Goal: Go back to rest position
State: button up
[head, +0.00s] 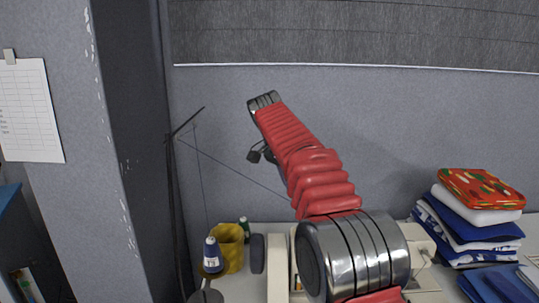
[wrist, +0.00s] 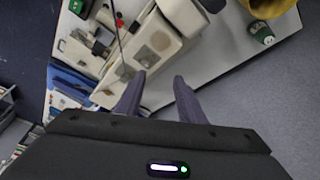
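My arm reaches up and forward over the long table (head: 232,290) in the head view, and its red sleeve hides most of my gripper. In the wrist view my gripper (wrist: 160,76) has its two dark fingers apart, with nothing between them. The fingers are above the table (wrist: 228,58), near a beige sewing machine (wrist: 157,38). I cannot see either finger touching anything.
A yellow pot (head: 229,248), a blue thread cone (head: 212,255) and a green spool (head: 244,229) stand at the left. Folded cloths (head: 467,218) are stacked at the right. A grey partition (head: 400,120) rises behind. Thin wire and a stand (head: 177,140) are left of my arm.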

jog(key=s+f+n, duration=0.2)
jog(key=f+n, duration=0.1)
jog(key=s+f+n+y, duration=0.1)
jog(key=s+f+n, duration=0.2)
jog(key=shift+s+a+f+n, duration=0.1)
jog(key=shift+s+a+n, duration=0.05)
jog(key=shift+n, duration=0.25)
jog(key=s+d+f+n+t+y, duration=0.1)
jog(key=s+d, duration=0.1)
jog(key=s, duration=0.9)
jog(key=s+d+f+n+t+y, duration=0.1)
jog(key=s+d+n, duration=0.1)
jog(key=s, duration=0.9)
jog(key=s+d+f+n+t, duration=0.1)
jog(key=s+d, duration=0.2)
jog(key=s, duration=0.9)
jog(key=shift+d+f+t+y, duration=0.4)
